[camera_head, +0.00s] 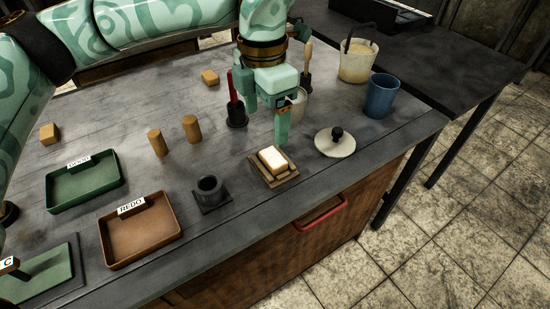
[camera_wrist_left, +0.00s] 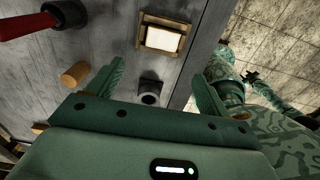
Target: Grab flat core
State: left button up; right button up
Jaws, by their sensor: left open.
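No block is marked as the flat core. Two tan blocks lie on the bench, one at the far left (camera_head: 50,134) and one at the back (camera_head: 210,77). A white block sits in a wooden tray (camera_head: 286,181), and this tray also shows in the left wrist view (camera_wrist_left: 162,19). My left gripper (camera_head: 267,125) is open and empty, above the bench behind the white block (camera_head: 273,158). Its two fingers stand wide apart in the left wrist view (camera_wrist_left: 158,72). My right gripper is not in view.
A green tray (camera_head: 84,200) and a brown tray (camera_head: 140,262) marked REDO lie at the left. A dark cup (camera_head: 210,190) stands near the front edge. A red-handled tool (camera_head: 234,100) stands close beside my left gripper. A lid (camera_head: 335,151) and blue cup (camera_head: 380,97) are right.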

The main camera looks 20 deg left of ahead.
pick_arm(q)
jog(key=b, duration=0.1)
send_over(269, 159)
jog(key=f, duration=0.4)
jog(key=shift+a+f, duration=0.2)
jog(key=shift+f+b, duration=0.3)
jog(key=shift+f, duration=0.2)
jog(key=f+b, duration=0.1)
jog(key=f, duration=0.1)
jog(key=f+b, duration=0.2)
jog(key=f, duration=0.1)
jog(key=shift+w+d, duration=0.2)
jog(key=shift+f, duration=0.1)
jog(key=shift+s, duration=0.15)
jog(key=shift+r, duration=0.2)
jog(key=c, duration=1.1)
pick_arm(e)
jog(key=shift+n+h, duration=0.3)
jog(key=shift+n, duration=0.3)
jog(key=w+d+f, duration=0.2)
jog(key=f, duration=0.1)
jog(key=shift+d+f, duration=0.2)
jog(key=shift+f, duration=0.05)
